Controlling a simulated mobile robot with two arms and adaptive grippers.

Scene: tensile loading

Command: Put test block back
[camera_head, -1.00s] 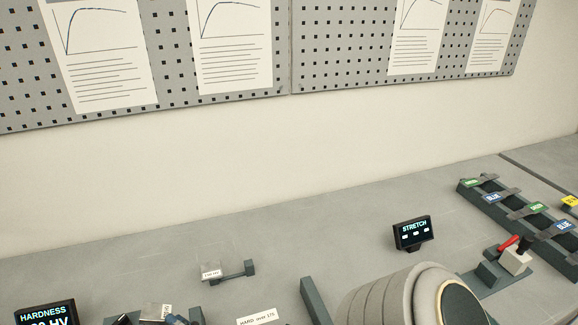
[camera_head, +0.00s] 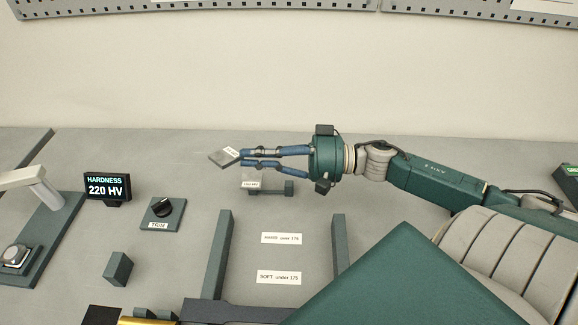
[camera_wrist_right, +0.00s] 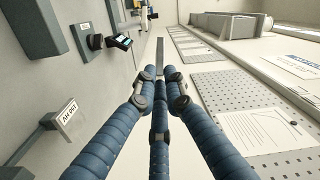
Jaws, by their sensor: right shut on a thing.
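The test block (camera_head: 225,157), a flat grey plate with a small white label, is held in the fingertips of my right gripper (camera_head: 242,157). The gripper is shut on it, pointing left. In the right wrist view the block (camera_wrist_right: 160,52) shows edge-on as a thin strip beyond the blue fingertips. A small dark stand (camera_head: 272,187) with a white label lies just below and right of the block in the head view; the block is apart from it. The stand's label (camera_wrist_right: 68,117) shows at the left in the wrist view. My left gripper is not in view.
A hardness display (camera_head: 107,187) reading 220 HV, a knob box (camera_head: 162,214) and a grey tester (camera_head: 40,215) stand at the left. Two dark rails (camera_head: 218,250) flank HARD and SOFT labels. The counter behind the gripper is clear up to the wall.

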